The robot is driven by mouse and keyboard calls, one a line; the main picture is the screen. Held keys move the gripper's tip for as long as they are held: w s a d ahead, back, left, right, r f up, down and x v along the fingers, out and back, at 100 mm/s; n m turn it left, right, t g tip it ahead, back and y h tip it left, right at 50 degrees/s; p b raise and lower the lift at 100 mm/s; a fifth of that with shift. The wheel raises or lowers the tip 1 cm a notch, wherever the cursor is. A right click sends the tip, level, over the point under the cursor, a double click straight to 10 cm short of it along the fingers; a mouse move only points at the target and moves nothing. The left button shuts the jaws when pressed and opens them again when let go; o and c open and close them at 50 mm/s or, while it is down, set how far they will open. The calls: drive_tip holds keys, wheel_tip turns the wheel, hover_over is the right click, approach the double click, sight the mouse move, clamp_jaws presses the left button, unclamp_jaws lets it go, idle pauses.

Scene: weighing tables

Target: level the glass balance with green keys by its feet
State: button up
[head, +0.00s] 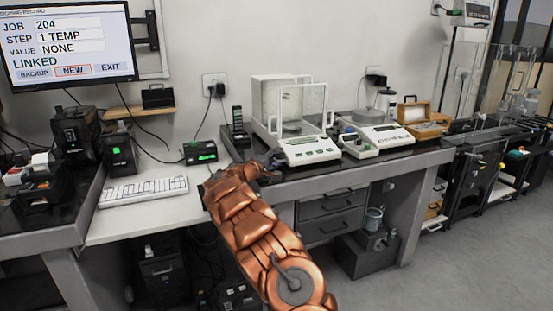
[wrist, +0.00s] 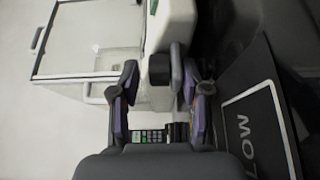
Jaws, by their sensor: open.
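The glass balance with green keys (head: 312,152) stands on the dark bench top, its glass weighing chamber open to view. In the wrist view its white body (wrist: 172,22) and glass chamber (wrist: 85,40) fill the top left, turned on their side. My gripper (head: 268,172) is at the front left corner of the balance, low over the bench. In the wrist view my gripper (wrist: 158,92) is open, with a dark block, apparently a foot (wrist: 159,69), between its fingers. I cannot tell whether the fingers touch it. The level bubble is not discernible.
A second balance (head: 385,135) and a small white keyed unit (head: 358,146) stand to the right, beside a wooden box (head: 415,113). A dark handset (head: 238,125) stands left of the glass balance. A dark panel lettered "LOW" (wrist: 258,110) lies right in the wrist view. The monitor (head: 68,45) shows job 204.

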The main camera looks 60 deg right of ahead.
drive_tip(key=shift+c, duration=0.2)
clamp_jaws()
drive_tip(key=b, duration=0.3)
drive_tip(key=shift+s+f+n+t+b, duration=0.1)
drive_tip(key=shift+f+n+t+b, duration=0.2)
drive_tip(key=shift+t, duration=0.1)
